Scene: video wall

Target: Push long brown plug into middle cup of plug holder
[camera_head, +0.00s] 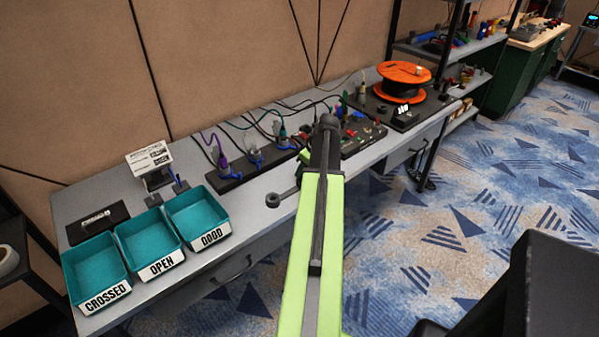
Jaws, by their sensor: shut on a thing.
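My lime-green arm reaches up the middle of the view. Its dark end, with my gripper (328,124), is over the right half of the grey bench, near a dark panel. The fingers are hidden by the wrist, so I cannot see what they are shut on. A dark strip that looks like the plug holder (229,184) lies on the bench left of my gripper. Purple, pale grey and blue plugs (283,134) with cables stand along it. I cannot make out the long brown plug or tell which cup is the middle one.
Teal trays marked CROSSED (100,299), OPEN (162,265) and GOOD (213,236) line the bench's left front. An orange cable reel (404,70) stands at the far right. A dark panel (362,140) with red and green parts lies beside my arm. Loose cables cross the back.

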